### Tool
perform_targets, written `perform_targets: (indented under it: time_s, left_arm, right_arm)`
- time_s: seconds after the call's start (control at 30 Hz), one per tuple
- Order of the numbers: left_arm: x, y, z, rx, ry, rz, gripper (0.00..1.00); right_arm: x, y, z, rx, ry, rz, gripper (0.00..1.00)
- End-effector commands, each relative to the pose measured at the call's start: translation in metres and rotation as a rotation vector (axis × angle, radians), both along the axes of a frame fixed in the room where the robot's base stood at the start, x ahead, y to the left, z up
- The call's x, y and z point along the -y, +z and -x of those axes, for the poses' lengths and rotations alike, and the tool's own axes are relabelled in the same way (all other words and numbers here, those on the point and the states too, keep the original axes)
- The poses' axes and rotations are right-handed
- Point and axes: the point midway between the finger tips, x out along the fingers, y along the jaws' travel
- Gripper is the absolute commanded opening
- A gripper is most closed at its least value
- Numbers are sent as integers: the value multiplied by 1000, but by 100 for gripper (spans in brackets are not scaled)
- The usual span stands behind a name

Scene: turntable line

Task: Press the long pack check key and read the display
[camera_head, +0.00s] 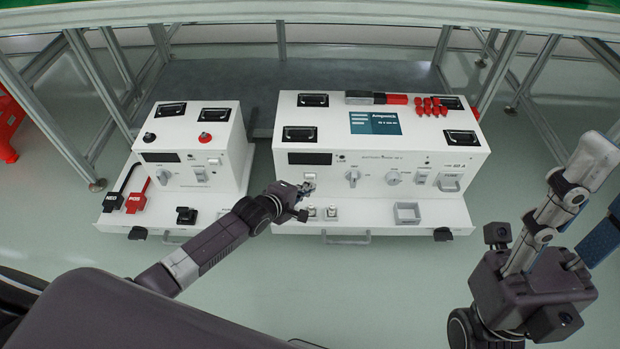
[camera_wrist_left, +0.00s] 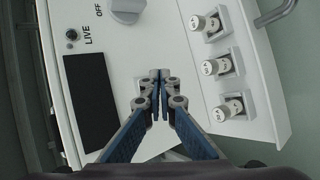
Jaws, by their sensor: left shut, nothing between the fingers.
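The long white pack unit (camera_head: 250,150) stands at centre right with its front panel facing me. Its dark display (camera_head: 310,158) shows no readable figures; in the left wrist view the display (camera_wrist_left: 90,100) is also plain black. My left gripper (camera_head: 303,190) is shut and empty, low in front of the panel just below the display. In the left wrist view its fingertips (camera_wrist_left: 160,78) are together, over the panel beside the display. A small pale part (camera_head: 309,177) shows by the fingertips; I cannot tell if it is the check key or if they touch. My right gripper (camera_head: 600,190) is at the right, partly cut off.
A smaller white unit (camera_head: 215,125) with red and black clamps (camera_head: 135,203) stands left. The long unit has knobs (camera_head: 353,176), a LIVE lamp (camera_wrist_left: 72,35), and small cylinders (camera_wrist_left: 215,67) in holders on its lower ledge. A metal frame (camera_head: 505,70) stands around and above.

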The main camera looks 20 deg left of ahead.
Motion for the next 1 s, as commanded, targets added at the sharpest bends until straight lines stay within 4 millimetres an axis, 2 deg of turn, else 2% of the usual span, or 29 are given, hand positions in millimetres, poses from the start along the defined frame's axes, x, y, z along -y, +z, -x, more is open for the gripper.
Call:
perform_targets:
  time_s: [1.0]
  left_arm:
    - [-3, 0, -9, 0, 0, 0, 0]
  right_arm:
    - [0, 1, 0, 0, 0, 0, 40]
